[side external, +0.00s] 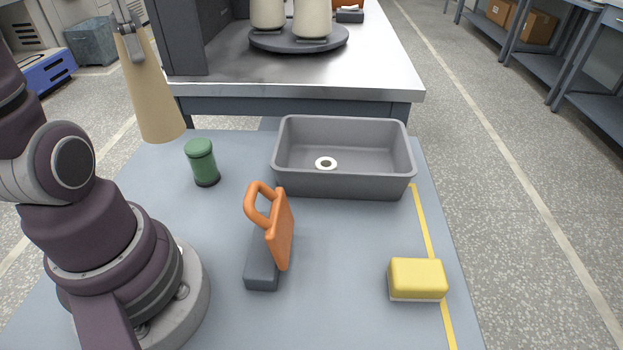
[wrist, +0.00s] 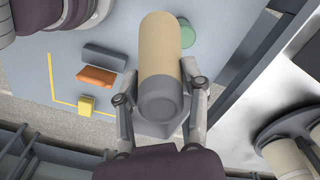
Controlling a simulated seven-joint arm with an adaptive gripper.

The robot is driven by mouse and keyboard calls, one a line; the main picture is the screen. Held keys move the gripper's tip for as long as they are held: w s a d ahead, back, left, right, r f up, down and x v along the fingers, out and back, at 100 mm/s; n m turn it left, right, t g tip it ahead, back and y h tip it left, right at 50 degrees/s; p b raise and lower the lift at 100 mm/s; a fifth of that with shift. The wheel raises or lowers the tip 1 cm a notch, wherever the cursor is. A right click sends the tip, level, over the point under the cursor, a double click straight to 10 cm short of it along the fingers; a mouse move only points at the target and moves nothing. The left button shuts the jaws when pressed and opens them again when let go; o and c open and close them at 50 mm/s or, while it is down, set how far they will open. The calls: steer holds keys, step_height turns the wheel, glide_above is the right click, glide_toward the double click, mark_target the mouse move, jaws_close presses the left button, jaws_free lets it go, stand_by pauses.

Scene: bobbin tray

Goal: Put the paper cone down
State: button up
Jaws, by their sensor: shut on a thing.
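The tan paper cone (side external: 153,95) hangs in the air at the upper left of the side view, wide end down and slightly tilted. My gripper (side external: 128,30) is shut on its upper, narrow part. In the wrist view the cone (wrist: 160,45) stands between the two fingers of my gripper (wrist: 160,88), its grey end toward the camera. The cone is apart from the mat, left of and above the green jar (side external: 202,162). The grey tray (side external: 343,187) stands at the mat's far side, with a small white ring (side external: 326,163) with a dark centre in it.
An orange piece with a loop handle (side external: 280,235) stands by a dark grey block (side external: 262,270). A yellow block (side external: 417,278) lies near the yellow line at right. Behind, a metal table (side external: 385,75) carries a dark round stand (side external: 300,42) with cream cones. The mat's centre right is clear.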

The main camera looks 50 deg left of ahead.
steer(key=s+a+f+n, duration=0.2)
steer(key=s+f, duration=0.2)
steer(key=f, duration=0.6)
steer(key=w+a+f, duration=0.2)
steer(key=w+a, duration=0.2)
steer(key=a, duration=0.2)
steer(key=w+a+f, duration=0.3)
steer(key=a, duration=0.4)
steer(key=shift+w+a, duration=0.3)
steer(key=shift+w, duration=0.05)
steer(key=o, duration=1.1)
steer(key=shift+f, duration=0.1)
